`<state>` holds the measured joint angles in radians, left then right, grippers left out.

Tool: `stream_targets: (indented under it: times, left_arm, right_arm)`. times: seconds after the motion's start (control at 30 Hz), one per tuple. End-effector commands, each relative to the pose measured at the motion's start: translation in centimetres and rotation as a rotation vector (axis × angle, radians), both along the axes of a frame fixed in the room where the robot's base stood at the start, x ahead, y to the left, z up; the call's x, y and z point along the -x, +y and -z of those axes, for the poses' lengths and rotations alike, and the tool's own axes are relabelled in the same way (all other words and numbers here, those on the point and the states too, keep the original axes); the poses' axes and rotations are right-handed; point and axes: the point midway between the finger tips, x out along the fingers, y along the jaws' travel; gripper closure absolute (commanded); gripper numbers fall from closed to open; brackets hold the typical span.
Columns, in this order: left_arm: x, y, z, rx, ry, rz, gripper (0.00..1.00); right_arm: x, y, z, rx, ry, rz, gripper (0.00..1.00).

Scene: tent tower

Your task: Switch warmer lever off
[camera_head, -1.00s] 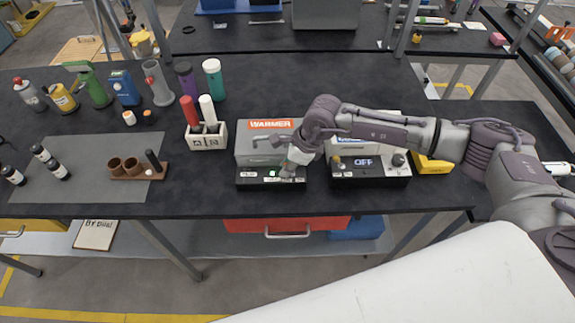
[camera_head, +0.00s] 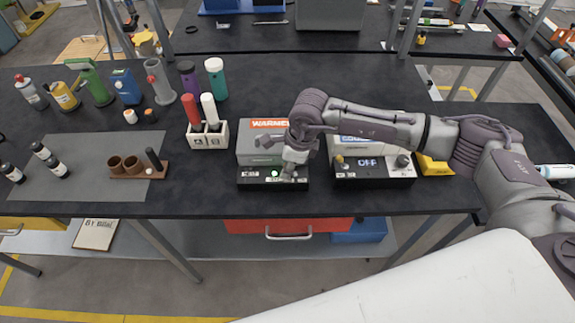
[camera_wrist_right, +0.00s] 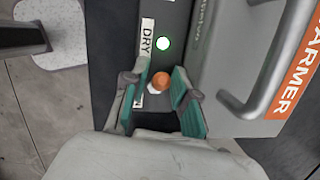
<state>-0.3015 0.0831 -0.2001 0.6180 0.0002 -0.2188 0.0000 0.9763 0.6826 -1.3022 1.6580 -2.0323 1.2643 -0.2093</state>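The warmer (camera_head: 256,157) is a grey box with an orange label and a black front panel, on the front part of the bench. It also shows in the right wrist view (camera_wrist_right: 225,50). Its small lever (camera_wrist_right: 158,82) has an orange tip and a pale base, beside a label reading DRY. A green light (camera_wrist_right: 163,43) glows on the panel. My right gripper (camera_head: 289,177) is over the panel's right part. In the wrist view, its teal-padded fingers (camera_wrist_right: 162,98) are apart on either side of the lever, with gaps visible. My left gripper is not in view.
A cooling-type box with an OFF display (camera_head: 368,163) stands right of the warmer, under my right forearm. A white holder (camera_head: 207,140) with red and white bottles stands left. A brown wooden rack (camera_head: 138,174) lies further left. Bench between holder and front edge is clear.

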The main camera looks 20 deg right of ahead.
Motion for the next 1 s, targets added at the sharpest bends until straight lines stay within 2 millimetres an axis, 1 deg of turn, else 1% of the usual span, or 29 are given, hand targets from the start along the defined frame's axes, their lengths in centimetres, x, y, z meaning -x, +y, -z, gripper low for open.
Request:
stream_targets:
  times: [0.17,0.4,0.5,0.6,0.77,1.0]
  left_arm:
    - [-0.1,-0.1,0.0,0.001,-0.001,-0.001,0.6]
    - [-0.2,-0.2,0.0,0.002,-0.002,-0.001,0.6]
    - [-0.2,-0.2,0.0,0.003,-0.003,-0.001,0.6]
    - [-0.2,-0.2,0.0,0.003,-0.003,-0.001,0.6]
    - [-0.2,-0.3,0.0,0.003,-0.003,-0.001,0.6]
    - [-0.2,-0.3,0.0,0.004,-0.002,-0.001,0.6]
  right_arm:
    - [0.2,-0.4,-2.2,0.0,-0.005,0.0,0.72]
    - [0.9,-1.4,-7.3,0.0,-0.005,0.0,0.72]
    - [1.1,-1.6,-9.1,0.0,-0.005,0.0,0.72]
    - [1.3,-1.9,-10.4,0.0,-0.002,0.0,0.72]
    - [1.5,-2.1,-11.5,0.001,-0.002,0.0,0.72]
    - [1.6,-2.1,-11.6,0.0,-0.001,0.0,0.72]
